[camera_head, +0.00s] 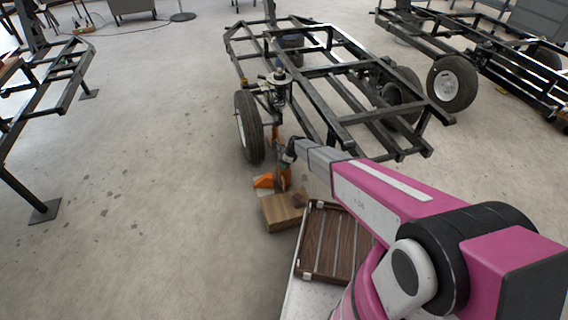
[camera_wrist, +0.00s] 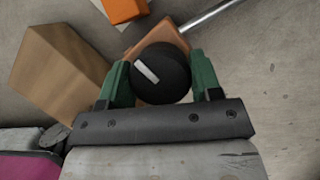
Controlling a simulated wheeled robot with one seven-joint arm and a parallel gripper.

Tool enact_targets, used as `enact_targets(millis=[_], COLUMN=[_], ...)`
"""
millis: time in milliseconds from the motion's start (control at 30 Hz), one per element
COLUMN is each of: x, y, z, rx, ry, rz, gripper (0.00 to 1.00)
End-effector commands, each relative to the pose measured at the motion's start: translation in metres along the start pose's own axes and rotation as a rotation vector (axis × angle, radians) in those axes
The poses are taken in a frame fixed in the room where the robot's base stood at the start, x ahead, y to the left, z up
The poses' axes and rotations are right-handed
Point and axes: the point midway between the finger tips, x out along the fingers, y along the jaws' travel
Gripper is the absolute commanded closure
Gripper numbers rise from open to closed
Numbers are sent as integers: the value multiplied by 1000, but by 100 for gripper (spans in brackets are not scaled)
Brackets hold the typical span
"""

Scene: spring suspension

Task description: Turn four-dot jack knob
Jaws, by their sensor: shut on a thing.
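The jack knob (camera_wrist: 160,73) is a round black knob with a pale bar mark on its top, seen in the wrist view. No four dots can be made out on it. My gripper (camera_wrist: 160,78) has its green fingers on either side of the knob and is shut on it. The orange jack (camera_head: 283,178) stands by the front wheel in the head view, partly hidden by my gripper and arm. An orange-brown part of it shows under the knob in the wrist view.
A wooden block (camera_head: 283,211) stands close to the jack; it also shows in the wrist view (camera_wrist: 58,75). A black trailer frame (camera_head: 335,75) with a wheel (camera_head: 249,127) and a spring lies just beyond. A slatted wooden tray (camera_head: 333,243) is near my base.

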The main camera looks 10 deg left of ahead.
Motion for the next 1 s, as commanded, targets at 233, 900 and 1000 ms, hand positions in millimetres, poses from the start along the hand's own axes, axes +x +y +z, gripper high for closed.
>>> enact_targets(millis=[233, 900, 1000], x=[-1, 0, 0], y=[0, 0, 0], z=[0, 0, 0], rx=[124, 192, 191], ry=[-1, 0, 0], rz=[-52, -80, -79], gripper=[65, 65, 25])
